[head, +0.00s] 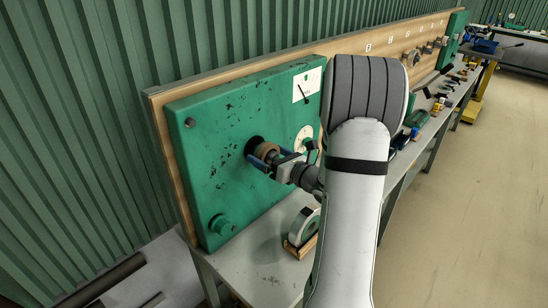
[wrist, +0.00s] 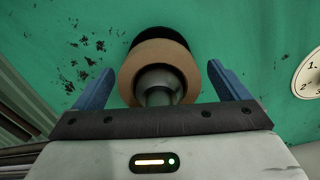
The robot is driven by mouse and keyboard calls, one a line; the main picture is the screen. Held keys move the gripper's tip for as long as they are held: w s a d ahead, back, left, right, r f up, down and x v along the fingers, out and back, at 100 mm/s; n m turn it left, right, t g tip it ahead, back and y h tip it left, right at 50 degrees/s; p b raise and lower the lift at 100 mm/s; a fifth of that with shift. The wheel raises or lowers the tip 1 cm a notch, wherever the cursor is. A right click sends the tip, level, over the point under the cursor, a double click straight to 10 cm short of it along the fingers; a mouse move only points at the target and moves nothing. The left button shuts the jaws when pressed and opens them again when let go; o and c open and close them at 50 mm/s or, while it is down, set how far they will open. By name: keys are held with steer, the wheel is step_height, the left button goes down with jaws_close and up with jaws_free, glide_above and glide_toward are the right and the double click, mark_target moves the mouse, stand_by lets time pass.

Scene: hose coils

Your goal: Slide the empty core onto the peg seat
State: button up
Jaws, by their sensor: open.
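The empty core (wrist: 160,50) is a tan ring around a grey peg (wrist: 158,84) in the wrist view. A black round shape shows behind its upper edge; I cannot tell if that is the seat or shadow. In the head view the core (head: 267,150) stands at the green panel, in front of a black disc (head: 252,146). My gripper (wrist: 160,70) is open, with one blue finger on each side of the core and gaps between. In the head view my gripper (head: 265,157) is at the core. How far on the core sits is not clear.
A coil in a wooden holder (head: 301,232) stands on the grey bench (head: 245,262) below. Tools lie along the bench farther right.

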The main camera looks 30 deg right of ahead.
steer(key=shift+c, duration=0.2)
steer(key=c, duration=1.1)
steer(key=shift+s+d, duration=0.1)
steer(key=shift+s, duration=0.25)
steer(key=shift+b+v, duration=0.35)
steer(key=shift+v, duration=3.45)
steer(key=shift+v, duration=3.15)
